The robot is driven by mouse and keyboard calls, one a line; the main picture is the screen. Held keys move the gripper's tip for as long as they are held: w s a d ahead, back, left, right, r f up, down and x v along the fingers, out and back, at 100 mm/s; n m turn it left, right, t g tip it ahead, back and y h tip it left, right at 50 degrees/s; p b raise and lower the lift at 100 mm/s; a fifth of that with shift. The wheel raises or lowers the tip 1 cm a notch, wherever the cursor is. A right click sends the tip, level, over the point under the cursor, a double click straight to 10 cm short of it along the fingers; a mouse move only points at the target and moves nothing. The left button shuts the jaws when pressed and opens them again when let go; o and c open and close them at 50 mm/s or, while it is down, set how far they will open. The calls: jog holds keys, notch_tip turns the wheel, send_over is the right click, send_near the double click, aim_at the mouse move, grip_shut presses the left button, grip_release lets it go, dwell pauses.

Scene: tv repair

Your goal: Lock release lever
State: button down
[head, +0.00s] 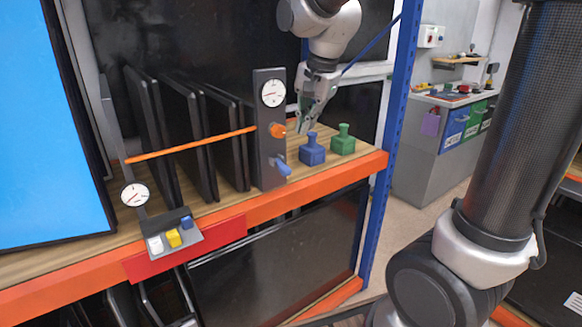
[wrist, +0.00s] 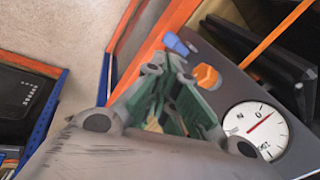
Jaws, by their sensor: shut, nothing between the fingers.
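A dark upright post (head: 268,101) stands on the shelf with a white dial (head: 273,93), an orange knob (head: 278,130) and a blue lever (head: 282,167) below it. An orange bar (head: 190,145) runs from the post to the left across a row of black panels. In the wrist view the blue lever (wrist: 177,45), orange knob (wrist: 207,77) and dial (wrist: 257,130) show just beyond my fingers. My gripper (head: 302,128) is shut and empty, pointing down just right of the orange knob. I cannot tell whether it touches the knob.
A blue block with a knob (head: 312,153) and a green one (head: 343,143) stand on the shelf, right of the post. A panel with white, yellow and blue buttons (head: 173,238) and a second dial (head: 135,195) are at the front left. A blue rack upright (head: 394,110) bounds the right.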

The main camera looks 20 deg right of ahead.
jog(key=m, duration=0.4)
send_near(282, 167)
notch_tip(282, 167, down, 7)
jog(key=w+d, duration=0.2)
